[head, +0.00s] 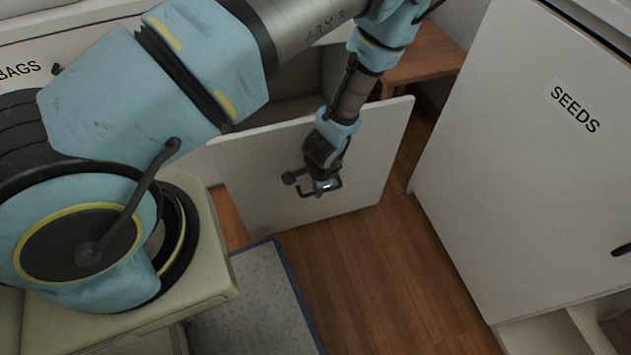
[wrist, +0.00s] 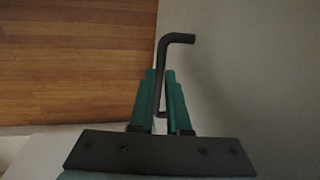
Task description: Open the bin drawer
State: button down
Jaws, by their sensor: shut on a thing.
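The bin drawer's white front panel (head: 250,185) stands out from the cabinet row in the head view, with a grey interior (head: 288,108) showing behind its top edge. The drawer is open, but my arm hides part of the gap behind the panel. A black bar handle (head: 303,193) is on the front panel. My gripper (head: 325,186) is at this handle. In the wrist view the teal fingers of my gripper (wrist: 160,82) stand on both sides of the dark handle (wrist: 162,62) and are shut on it.
A white cabinet labelled SEEDS (head: 520,150) stands at the right. A drawer labelled BAGS (head: 20,70) is at the upper left. A brown wooden table (head: 425,55) is behind the panel. Wooden floor (head: 370,280) lies clear in front of the panel, right of a grey, blue-edged mat (head: 250,300).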

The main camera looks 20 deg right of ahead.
jog(key=shift+s, duration=0.35)
jog(key=c, duration=0.9)
grip_release()
jog(key=r, duration=0.3)
jog(key=s+r, duration=0.1)
jog(key=r, duration=0.3)
jog(key=s+r, duration=0.1)
jog(key=r, duration=0.2)
jog(key=shift+a+r+p, duration=0.15)
jog(key=shift+r+p, duration=0.15)
jog(key=shift+p, duration=0.1)
jog(key=shift+s, duration=0.1)
